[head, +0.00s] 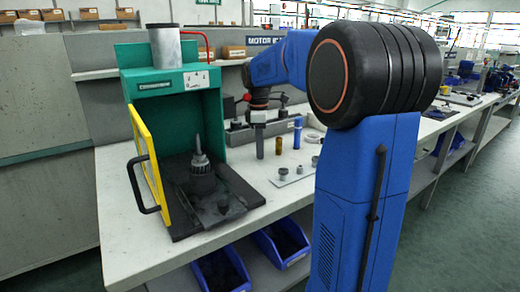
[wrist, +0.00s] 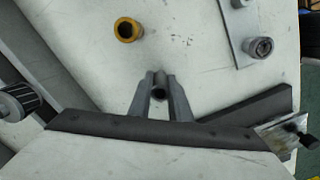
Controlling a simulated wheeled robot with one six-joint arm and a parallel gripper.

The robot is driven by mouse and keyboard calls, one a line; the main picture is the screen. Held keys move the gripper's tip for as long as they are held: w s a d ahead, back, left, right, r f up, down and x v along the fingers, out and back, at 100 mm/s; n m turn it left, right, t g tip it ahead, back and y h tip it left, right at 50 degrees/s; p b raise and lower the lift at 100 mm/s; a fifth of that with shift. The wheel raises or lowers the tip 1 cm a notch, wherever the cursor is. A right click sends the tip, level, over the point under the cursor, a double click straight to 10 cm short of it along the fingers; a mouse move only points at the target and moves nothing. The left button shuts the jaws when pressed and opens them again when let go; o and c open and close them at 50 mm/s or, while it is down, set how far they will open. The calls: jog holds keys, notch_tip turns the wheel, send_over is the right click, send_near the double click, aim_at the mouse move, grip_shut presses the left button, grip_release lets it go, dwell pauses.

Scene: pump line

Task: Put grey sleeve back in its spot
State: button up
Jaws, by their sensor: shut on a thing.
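My gripper (wrist: 160,82) is shut on the grey sleeve (wrist: 159,95), whose dark round opening shows between the two fingers in the wrist view. In the head view my gripper (head: 260,150) points down over the white bench, left of a brass sleeve (head: 278,146). The sleeve in my jaws is hard to tell from the grey fingers there. The brass sleeve stands upright and apart from the fingers in the wrist view (wrist: 127,29). I cannot tell how high the held sleeve is above the bench.
A grey plate (head: 300,172) with several small metal parts lies to the right. A blue cylinder (head: 298,132) stands behind it. A green press stand (head: 130,75) with an open yellow guard (head: 146,150) is at the left. Bare bench lies between stand and plate.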

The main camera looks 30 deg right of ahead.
jog(key=shift+f, duration=0.4)
dwell(0.4)
jog(key=o, duration=0.9)
jog(key=shift+o, duration=1.2)
jog(key=shift+r, duration=0.1)
notch_tip(320, 180, up, 6)
jog(key=shift+d, duration=0.15)
